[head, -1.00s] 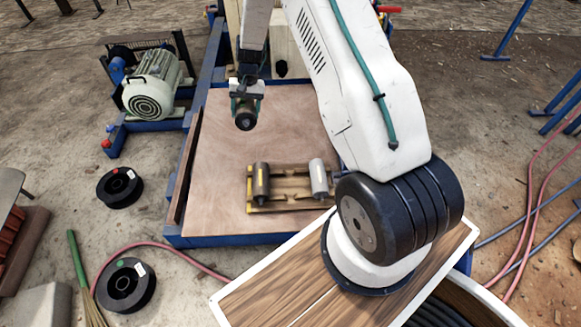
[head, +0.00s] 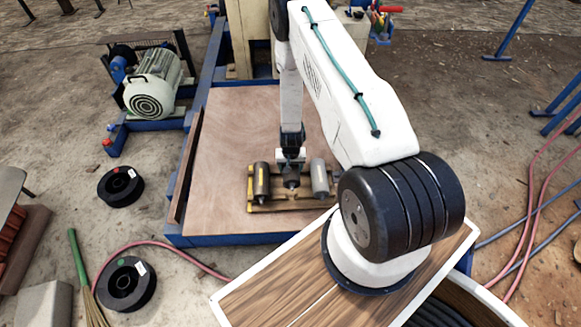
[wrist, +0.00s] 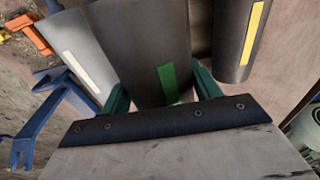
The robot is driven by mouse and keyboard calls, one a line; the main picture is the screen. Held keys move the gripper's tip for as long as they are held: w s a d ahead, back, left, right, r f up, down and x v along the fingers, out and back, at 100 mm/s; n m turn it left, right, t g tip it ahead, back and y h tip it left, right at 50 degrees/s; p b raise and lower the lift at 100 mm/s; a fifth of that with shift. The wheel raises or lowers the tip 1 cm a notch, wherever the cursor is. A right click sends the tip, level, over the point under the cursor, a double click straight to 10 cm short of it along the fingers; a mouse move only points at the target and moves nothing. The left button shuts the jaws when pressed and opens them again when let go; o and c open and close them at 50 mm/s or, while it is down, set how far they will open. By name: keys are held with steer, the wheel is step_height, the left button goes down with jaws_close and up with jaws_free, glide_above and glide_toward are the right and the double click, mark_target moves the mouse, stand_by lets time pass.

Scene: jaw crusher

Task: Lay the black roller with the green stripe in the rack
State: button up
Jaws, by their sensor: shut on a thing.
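The black roller with the green stripe (wrist: 142,45) is between the two green fingers of my gripper (wrist: 160,95) in the wrist view. In the head view my gripper (head: 291,163) is low over the middle of the wooden rack (head: 270,205), with the roller's dark end (head: 291,181) showing under it. A dark roller with a yellow stripe (head: 261,180) lies in the rack on the left, and a grey roller with a white stripe (head: 319,178) on the right. The held roller is between these two. I cannot tell whether it touches the rack.
The rack stands on a plywood deck (head: 225,150) with a blue frame. The deck's left part is clear. A motor (head: 153,85) stands at the left. Black spools (head: 126,284) and a red hose (head: 180,250) lie on the ground.

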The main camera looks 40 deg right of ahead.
steer(key=shift+f, duration=2.85)
steer(key=shift+f, duration=1.55)
steer(key=o, duration=1.9)
steer(key=shift+r, duration=0.1)
steer(key=r, duration=0.7)
steer(key=shift+s+a+r, duration=0.25)
steer(key=shift+s+r, duration=0.05)
